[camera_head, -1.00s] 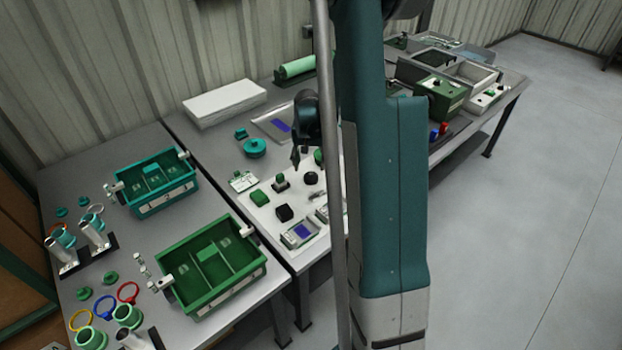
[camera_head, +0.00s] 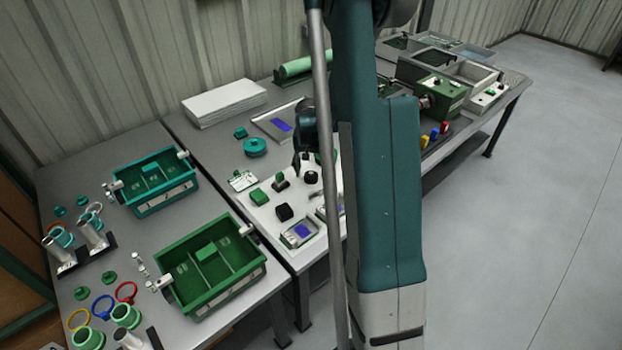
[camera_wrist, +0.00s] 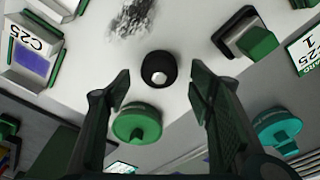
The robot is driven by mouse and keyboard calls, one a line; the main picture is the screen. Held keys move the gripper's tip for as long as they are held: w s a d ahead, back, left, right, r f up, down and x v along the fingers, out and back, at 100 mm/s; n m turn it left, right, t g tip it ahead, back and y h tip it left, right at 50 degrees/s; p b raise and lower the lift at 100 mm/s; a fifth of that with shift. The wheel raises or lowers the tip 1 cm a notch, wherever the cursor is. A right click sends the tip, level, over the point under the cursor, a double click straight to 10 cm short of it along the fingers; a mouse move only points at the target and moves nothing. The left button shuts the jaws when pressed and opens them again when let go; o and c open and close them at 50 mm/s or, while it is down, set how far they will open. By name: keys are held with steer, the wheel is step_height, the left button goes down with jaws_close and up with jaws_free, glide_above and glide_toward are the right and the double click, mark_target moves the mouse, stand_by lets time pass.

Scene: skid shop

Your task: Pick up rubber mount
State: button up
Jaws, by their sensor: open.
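The rubber mount appears to be the short black round piece (camera_wrist: 158,69) with a pale centre, standing on the white mat in the wrist view. It also shows as a small black round piece (camera_head: 311,177) in the head view. My gripper (camera_wrist: 160,86) is open and empty. Its two fingers stand apart on the left and right of the mount in the picture, with the mount near the middle of the gap and no contact visible. In the head view my gripper (camera_head: 303,166) is just above the mat, close to the mount and partly hidden by my arm.
A green round part (camera_wrist: 137,123) lies near the left finger, and a teal round part (camera_wrist: 278,128) is right of the right finger. A green-and-black block (camera_wrist: 246,38) and a C25-labelled device (camera_wrist: 36,48) flank the mount.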

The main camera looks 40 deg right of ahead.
mark_target(311, 173)
steer(key=shift+w+d+f+b, duration=0.1)
steer(key=shift+d+f+b, duration=0.05)
steer(key=shift+f, duration=0.65)
steer(key=shift+d+f+b, duration=0.1)
steer(key=shift+f+b, duration=0.05)
steer(key=shift+f, duration=0.65)
steer(key=c, duration=1.1)
